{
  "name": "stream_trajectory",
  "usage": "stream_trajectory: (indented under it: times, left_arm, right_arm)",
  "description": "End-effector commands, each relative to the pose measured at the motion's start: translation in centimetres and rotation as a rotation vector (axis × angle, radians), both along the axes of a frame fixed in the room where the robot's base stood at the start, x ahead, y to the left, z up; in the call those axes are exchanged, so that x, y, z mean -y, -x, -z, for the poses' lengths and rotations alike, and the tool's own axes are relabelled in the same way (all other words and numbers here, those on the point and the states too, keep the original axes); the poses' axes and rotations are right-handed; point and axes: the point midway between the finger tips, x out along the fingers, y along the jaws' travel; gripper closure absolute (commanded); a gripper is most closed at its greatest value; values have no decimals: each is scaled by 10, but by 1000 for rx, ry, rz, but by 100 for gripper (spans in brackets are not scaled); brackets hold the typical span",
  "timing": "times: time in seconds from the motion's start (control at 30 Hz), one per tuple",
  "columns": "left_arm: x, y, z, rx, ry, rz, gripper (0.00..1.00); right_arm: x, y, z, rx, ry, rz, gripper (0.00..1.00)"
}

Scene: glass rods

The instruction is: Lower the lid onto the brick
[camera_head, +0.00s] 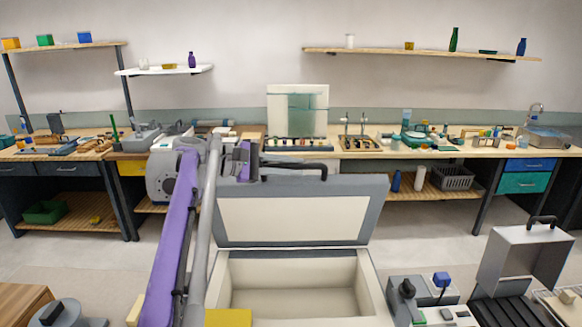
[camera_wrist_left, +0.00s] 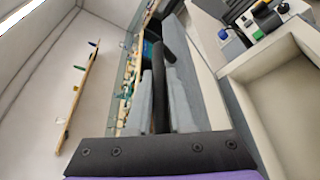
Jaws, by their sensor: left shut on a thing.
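The lid (camera_head: 292,221) stands raised at the back of an open box (camera_head: 340,270) with a pale lining. Its dark handle (camera_head: 300,168) runs along the top edge. My left gripper (camera_head: 258,163) is shut on the handle, near its left end in the head view. In the left wrist view the dark handle bar (camera_wrist_left: 158,85) lies between the two grey fingers. A yellow block (camera_head: 228,318) shows at the box's front left, cut by the frame's bottom edge; I cannot tell if it is the brick. My right gripper is not in view.
A grey control unit (camera_head: 425,300) with a blue part on top stands right of the box. A grey metal housing (camera_head: 523,258) is farther right. A long workbench with tools (camera_head: 375,153) runs along the back wall. Open floor lies between it and the box.

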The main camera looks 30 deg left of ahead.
Motion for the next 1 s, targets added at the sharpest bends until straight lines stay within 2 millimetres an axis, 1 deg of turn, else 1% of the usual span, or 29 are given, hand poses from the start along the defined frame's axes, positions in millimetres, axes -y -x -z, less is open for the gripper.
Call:
stream_trajectory:
  times: [0.27, 0.37, 0.47, 0.57, 0.77, 0.87, 1.0]
  left_arm:
    - [0, 1, 1, 1, -2, 0, 100]
    - [2, 4, 2, 9, -7, 0, 100]
    - [6, 11, 5, 31, -20, -2, 100]
    - [13, 22, 10, 65, -41, -2, 100]
    - [35, 58, 29, 182, -114, -1, 100]
    - [49, 80, 45, 259, -161, -1, 100]
    - [67, 110, 70, 374, -231, -1, 100]
  right_arm:
    - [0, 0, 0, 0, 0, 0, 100]
    - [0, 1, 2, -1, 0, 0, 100]
    - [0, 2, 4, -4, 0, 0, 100]
    - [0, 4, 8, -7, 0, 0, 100]
    - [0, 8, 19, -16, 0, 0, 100]
    - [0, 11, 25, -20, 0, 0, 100]
    - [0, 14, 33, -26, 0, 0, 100]
